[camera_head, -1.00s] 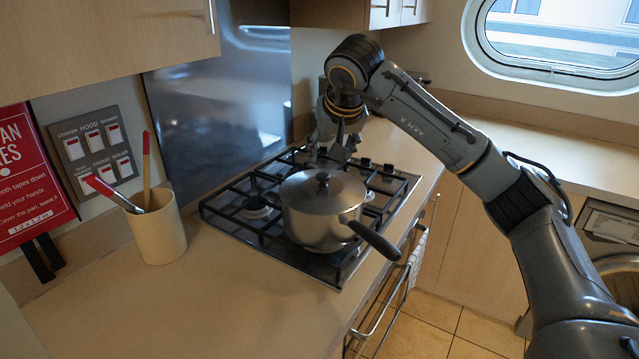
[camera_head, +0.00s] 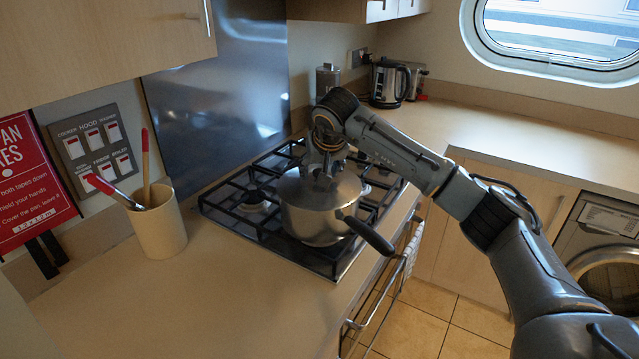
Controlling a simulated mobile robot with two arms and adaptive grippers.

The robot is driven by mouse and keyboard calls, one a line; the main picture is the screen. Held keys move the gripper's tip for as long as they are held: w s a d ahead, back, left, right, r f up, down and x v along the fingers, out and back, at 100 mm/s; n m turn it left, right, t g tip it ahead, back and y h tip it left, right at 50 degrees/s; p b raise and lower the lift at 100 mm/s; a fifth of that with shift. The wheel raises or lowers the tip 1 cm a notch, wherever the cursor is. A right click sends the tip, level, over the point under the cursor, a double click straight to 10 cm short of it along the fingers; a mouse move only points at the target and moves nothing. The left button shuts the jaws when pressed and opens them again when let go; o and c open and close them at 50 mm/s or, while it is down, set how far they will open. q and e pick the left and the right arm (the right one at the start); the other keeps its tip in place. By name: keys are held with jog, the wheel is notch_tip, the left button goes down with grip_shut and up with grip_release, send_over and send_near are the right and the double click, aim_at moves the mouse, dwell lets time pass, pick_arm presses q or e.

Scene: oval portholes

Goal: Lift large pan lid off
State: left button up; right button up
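A steel saucepan (camera_head: 312,226) with a dark handle (camera_head: 369,235) stands on the front part of the gas hob (camera_head: 218,204). Its domed steel lid (camera_head: 298,190) sits on top. My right gripper (camera_head: 322,180) points down at the top of the lid, and its fingers are around or just over the lid knob. The knob is hidden behind the fingers, so I cannot tell whether they are closed on it. My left gripper is out of view.
A utensil pot (camera_head: 160,232) stands left of the hob, with clear counter in front of it. A kettle (camera_head: 389,83) and a metal canister (camera_head: 327,79) stand at the back. A wall cupboard (camera_head: 100,45) hangs at the upper left.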

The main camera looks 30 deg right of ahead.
jog(key=c, duration=0.5)
grip_shut()
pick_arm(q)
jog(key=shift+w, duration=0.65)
pick_arm(e)
jog(key=shift+r, duration=0.1)
jog(key=shift+r, duration=0.1)
